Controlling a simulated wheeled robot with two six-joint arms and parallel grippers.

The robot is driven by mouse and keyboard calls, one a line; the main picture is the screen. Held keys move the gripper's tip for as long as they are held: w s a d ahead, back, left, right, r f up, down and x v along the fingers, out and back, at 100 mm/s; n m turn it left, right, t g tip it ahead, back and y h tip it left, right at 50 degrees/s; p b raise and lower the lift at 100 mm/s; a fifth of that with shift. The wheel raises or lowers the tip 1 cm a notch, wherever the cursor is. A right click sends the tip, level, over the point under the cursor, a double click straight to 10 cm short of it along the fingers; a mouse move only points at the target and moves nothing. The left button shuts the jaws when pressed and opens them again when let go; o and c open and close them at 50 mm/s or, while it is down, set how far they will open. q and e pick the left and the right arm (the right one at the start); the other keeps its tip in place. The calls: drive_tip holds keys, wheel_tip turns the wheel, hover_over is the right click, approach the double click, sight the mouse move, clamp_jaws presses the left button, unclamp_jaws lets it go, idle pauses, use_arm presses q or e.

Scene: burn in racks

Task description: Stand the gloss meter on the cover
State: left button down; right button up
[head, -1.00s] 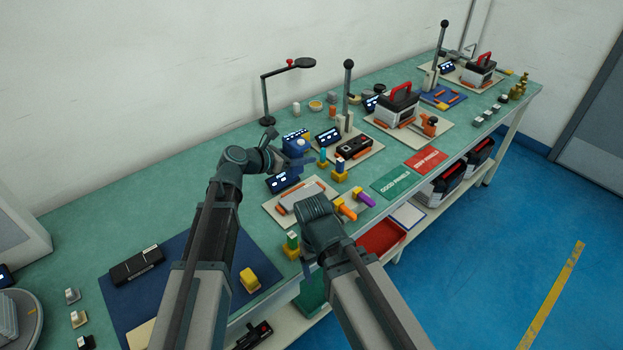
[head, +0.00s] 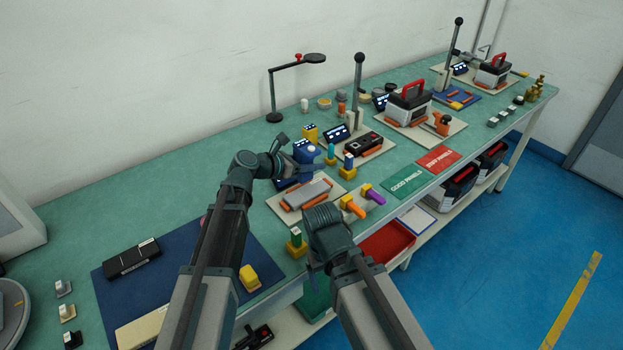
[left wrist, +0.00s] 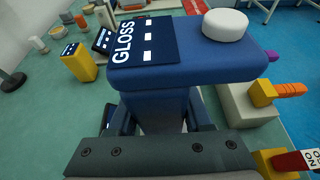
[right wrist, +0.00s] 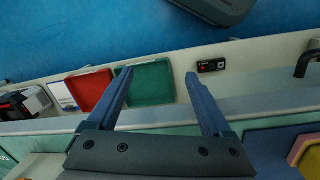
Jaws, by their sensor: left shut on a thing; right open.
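The blue gloss meter (head: 307,152) is upright in my left gripper (head: 294,168). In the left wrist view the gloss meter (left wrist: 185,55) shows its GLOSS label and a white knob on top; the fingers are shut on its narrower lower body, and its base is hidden. A flat grey cover (head: 306,193) lies on a pale board with orange supports. The held gloss meter appears just behind and above it in the head view. My right gripper (right wrist: 160,95) is open and empty; the right wrist view shows it over the bench's front edge.
A yellow block with a display (head: 309,133) stands behind the gloss meter. Yellow clamps with orange and purple handles (head: 365,201) are right of the cover. A post stand (head: 358,95) rises behind. A red tray (head: 388,243) sits on the lower shelf.

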use_arm(q)
wheel_tip(320, 180, down, 4)
drive_tip(key=b, duration=0.3)
drive_tip(key=shift+r+b, duration=0.2)
drive_tip(key=shift+b, duration=0.15)
drive_tip(key=shift+f, duration=0.15)
drive_tip(key=shift+c, duration=1.6)
unclamp_jaws()
drive_tip(key=shift+s+a+r, duration=0.15)
drive_tip(key=shift+r, duration=0.2)
drive_tip(key=p+v, duration=0.4)
drive_tip(key=v, duration=0.7)
drive_tip(key=shift+a+p, duration=0.25)
drive_tip(key=shift+p, duration=0.1)
